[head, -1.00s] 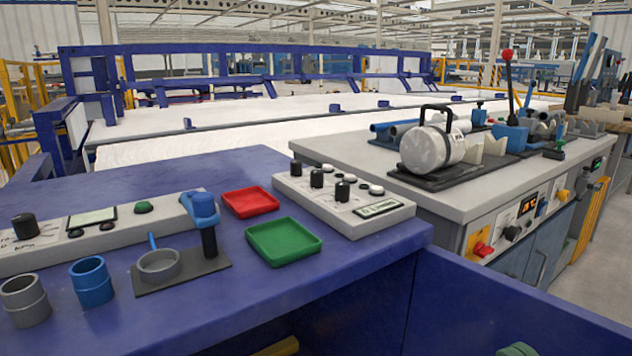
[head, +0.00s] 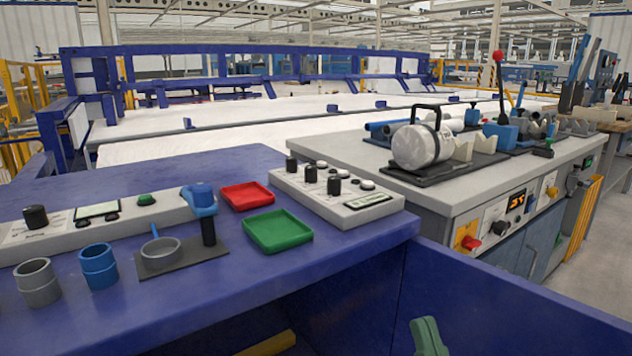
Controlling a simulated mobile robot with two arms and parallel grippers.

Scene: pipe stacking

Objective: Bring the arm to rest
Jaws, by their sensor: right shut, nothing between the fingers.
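My right gripper (head: 428,338) shows only as a green part at the bottom edge, in front of the blue panel. It is shut and empty, apart from everything on the bench; the rest of it is cut off. My left gripper is out of view. A grey pipe piece (head: 38,284) and a blue pipe piece (head: 98,267) stand upright at the bench's left front.
A red tray (head: 247,195) and a green tray (head: 278,231) lie on the blue bench (head: 340,249), both empty. Control boxes with knobs (head: 336,200) stand behind. A grey machine bench (head: 440,190) is at right. A blue panel (head: 520,290) borders the front right.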

